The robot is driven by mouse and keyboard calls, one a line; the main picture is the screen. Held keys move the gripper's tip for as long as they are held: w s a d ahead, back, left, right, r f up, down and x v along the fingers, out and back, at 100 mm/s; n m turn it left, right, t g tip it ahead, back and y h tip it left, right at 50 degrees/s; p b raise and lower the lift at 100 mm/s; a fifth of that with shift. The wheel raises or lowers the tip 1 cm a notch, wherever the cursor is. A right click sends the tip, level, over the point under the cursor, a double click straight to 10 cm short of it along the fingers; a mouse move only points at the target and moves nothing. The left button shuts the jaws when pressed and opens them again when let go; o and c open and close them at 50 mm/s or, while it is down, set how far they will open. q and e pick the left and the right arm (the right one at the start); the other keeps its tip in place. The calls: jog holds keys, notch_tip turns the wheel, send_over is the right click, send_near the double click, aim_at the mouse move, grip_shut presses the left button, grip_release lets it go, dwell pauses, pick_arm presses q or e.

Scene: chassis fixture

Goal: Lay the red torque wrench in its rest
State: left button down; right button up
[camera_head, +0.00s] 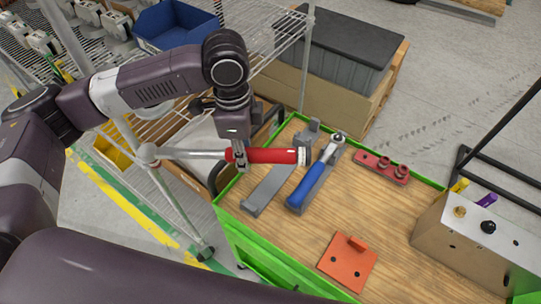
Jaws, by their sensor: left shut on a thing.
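The red torque wrench (272,156) is held level in my left gripper (239,160), which is shut on it near the left end of its red handle. Its grey shaft reaches left past the table edge. The grey rest (262,193) lies empty on the wooden table, below and just right of the gripper, running diagonally. The wrench's handle crosses over it in the picture; the height between them is hard to judge. A second rest beside it holds a blue wrench (307,188). My right gripper is not in view.
The table (300,239) has a green rim. On it are a red bracket with two rings (381,167), an orange plate (347,262) and a metal box with knobs (478,243). A wire shelf with a blue bin (172,26) stands at the back left. Bare wood lies between the fixtures.

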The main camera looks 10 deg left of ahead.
pick_arm(q)
jog(key=m, duration=0.1)
jog(key=w+m, duration=0.1)
jog(key=m, duration=0.1)
jog(key=d+m, duration=0.1)
jog(key=shift+w+d+f, duration=0.1)
jog(key=shift+w+f, duration=0.2)
jog(key=shift+f, duration=0.1)
jog(key=w+d+f+m+b, duration=0.1)
jog(key=f+m, duration=0.3)
jog(key=m, duration=0.2)
jog(key=w+d+f+m+b, duration=0.1)
jog(key=w+f+m, duration=0.1)
jog(key=f+m, duration=0.2)
jog(key=w+d+f+m+b, duration=0.1)
jog(key=f+m, duration=0.3)
jog(key=m, duration=0.6)
jog(key=shift+w+d+f, duration=0.15)
jog(key=shift+w+d, duration=0.1)
jog(key=shift+d, duration=0.1)
jog(key=shift+r, duration=0.25)
jog(key=shift+s+m+p, duration=0.1)
jog(key=shift+m+p, duration=0.2)
jog(key=shift+p, duration=0.1)
